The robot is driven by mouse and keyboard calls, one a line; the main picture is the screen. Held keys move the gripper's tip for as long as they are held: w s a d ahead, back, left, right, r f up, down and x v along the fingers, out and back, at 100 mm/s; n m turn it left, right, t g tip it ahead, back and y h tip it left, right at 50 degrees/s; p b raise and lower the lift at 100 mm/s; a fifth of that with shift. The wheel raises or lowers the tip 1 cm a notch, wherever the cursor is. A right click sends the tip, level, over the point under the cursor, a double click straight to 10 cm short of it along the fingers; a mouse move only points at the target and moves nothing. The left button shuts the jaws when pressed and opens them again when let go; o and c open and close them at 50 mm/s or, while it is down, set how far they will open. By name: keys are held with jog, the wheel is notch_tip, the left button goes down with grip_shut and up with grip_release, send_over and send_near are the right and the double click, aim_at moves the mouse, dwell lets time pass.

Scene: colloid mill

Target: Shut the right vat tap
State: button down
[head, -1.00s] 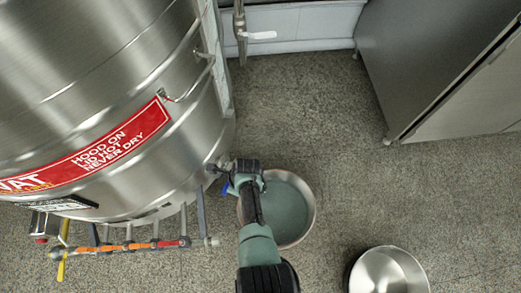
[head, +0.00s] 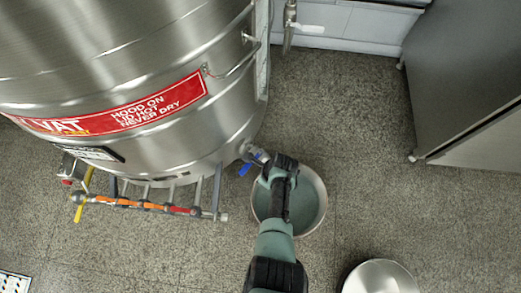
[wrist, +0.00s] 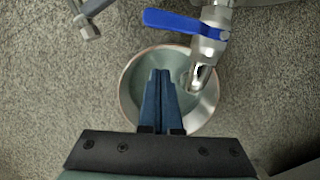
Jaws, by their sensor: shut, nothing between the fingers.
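The steel vat (head: 150,60) fills the upper left of the head view. Its right tap (head: 256,154) sticks out low on its right side, with a blue lever (head: 246,169). In the wrist view the lever (wrist: 185,22) points left, crosswise to the metal tap body (wrist: 217,18), whose spout (wrist: 202,76) angles down. My gripper (wrist: 161,73) is shut and empty, below and left of the spout, apart from the lever. In the head view my gripper (head: 278,166) hides part of the tap. Whether liquid is running is unclear.
A steel pail (head: 322,207) with grey-green liquid stands under the tap. Another steel pail (head: 380,279) stands at the bottom right. A steel cabinet (head: 455,90) stands right; floor between is clear.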

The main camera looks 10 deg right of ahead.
jog(key=p+v, duration=0.5)
jog(key=v, duration=0.4)
jog(key=shift+r+p, duration=0.35)
jog(key=shift+r, duration=0.05)
jog(key=shift+a, duration=0.1)
